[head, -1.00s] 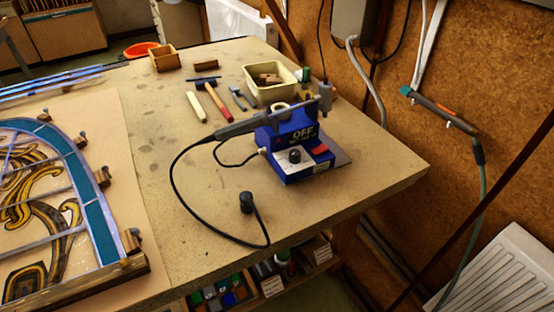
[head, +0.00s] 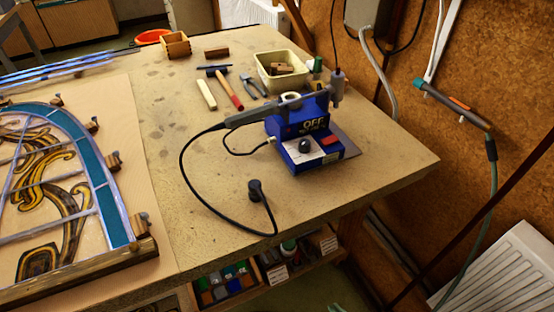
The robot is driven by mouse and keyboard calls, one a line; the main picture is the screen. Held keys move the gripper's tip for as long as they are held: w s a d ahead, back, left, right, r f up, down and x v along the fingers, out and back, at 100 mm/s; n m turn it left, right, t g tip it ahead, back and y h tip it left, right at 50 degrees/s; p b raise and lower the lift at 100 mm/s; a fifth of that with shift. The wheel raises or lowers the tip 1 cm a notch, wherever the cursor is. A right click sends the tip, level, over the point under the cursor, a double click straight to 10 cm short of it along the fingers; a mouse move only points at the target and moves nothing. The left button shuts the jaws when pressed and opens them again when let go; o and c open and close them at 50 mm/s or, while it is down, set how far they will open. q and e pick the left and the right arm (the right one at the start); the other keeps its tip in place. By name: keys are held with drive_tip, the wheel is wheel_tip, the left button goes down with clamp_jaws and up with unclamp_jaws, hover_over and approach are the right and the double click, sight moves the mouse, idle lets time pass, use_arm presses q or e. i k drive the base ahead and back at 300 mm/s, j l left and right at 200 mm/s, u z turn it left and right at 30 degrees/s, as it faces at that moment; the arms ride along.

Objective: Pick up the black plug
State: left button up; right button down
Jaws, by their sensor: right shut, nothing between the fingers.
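The black plug (head: 255,189) stands on the bare tabletop in front of the blue soldering station (head: 305,145). Its black cord loops left and back to the station, whose label reads OFF. Nothing touches the plug. Of my right gripper (head: 336,308), at most a small tip shows at the bottom edge, well below and right of the plug. It is shut and empty. My left gripper is not in view.
The leaded panel (head: 102,188) lies on a board at left, held by wooden blocks. Tools and a cream tub (head: 283,70) stand behind the station. The workbench (head: 205,185) is clear around the plug.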

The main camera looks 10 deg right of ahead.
sight(254, 186)
drive_tip(key=i+l+u, duration=0.25)
drive_tip(key=l, duration=0.2)
drive_tip(key=l+u, duration=0.25)
drive_tip(key=l, duration=0.25)
drive_tip(key=i+l+u, duration=0.1)
drive_tip(key=l+u, duration=0.15)
drive_tip(key=l, duration=0.25)
drive_tip(key=k+j, duration=0.15)
drive_tip(key=j, duration=0.2)
drive_tip(key=k+j+u, duration=0.1)
drive_tip(key=j, duration=0.25)
drive_tip(key=i+l, duration=0.15)
drive_tip(key=l, duration=0.2)
drive_tip(key=i+l+z, duration=0.1)
drive_tip(key=l, duration=0.25)
